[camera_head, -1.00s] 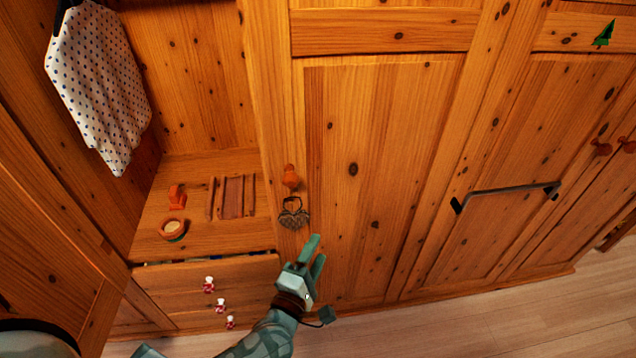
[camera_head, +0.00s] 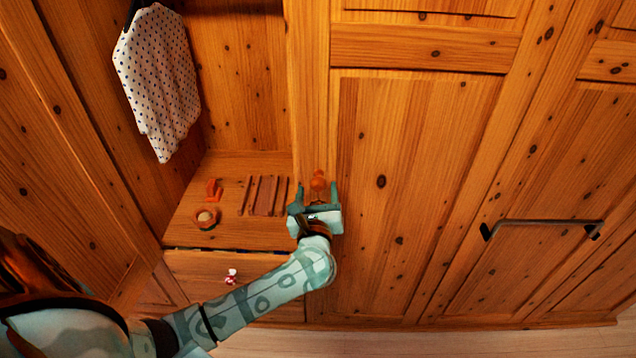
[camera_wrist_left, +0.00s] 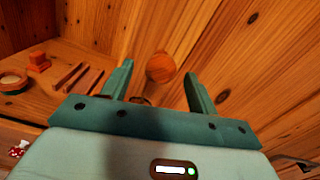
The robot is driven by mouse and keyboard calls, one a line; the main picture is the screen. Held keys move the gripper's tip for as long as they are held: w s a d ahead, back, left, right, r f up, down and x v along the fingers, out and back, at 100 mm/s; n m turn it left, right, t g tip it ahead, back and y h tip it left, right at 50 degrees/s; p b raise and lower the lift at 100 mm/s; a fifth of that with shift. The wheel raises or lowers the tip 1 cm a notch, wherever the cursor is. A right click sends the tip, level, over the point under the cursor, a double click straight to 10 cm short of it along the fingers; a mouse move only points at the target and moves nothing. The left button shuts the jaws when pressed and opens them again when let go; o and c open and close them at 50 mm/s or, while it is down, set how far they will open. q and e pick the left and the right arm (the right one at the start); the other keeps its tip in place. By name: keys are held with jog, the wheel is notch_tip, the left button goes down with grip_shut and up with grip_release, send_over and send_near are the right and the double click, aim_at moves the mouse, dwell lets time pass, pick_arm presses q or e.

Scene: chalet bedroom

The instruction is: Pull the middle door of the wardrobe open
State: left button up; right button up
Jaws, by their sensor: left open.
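The middle door (camera_head: 415,180) of the wardrobe is a shut panel of knotty orange pine. Its round wooden knob (camera_head: 318,184) sits near the door's left edge. My left gripper (camera_head: 317,194) is open at the knob, with one finger on each side. In the left wrist view the knob (camera_wrist_left: 160,67) shows between and just beyond the open fingertips (camera_wrist_left: 160,76), with gaps on both sides. The heart ornament below the knob is mostly hidden by my gripper. My right gripper is not in view.
The left compartment stands open, with a dotted cloth (camera_head: 160,80) hanging inside. A small pot (camera_head: 206,218), an orange piece (camera_head: 213,190) and a slatted wooden piece (camera_head: 264,195) lie on its shelf. A dark bar handle (camera_head: 545,222) is on the panel to the right.

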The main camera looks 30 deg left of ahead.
aim_at(318, 187)
pick_arm(q)
jog(key=shift+x, duration=2.05)
jog(key=shift+d, duration=0.1)
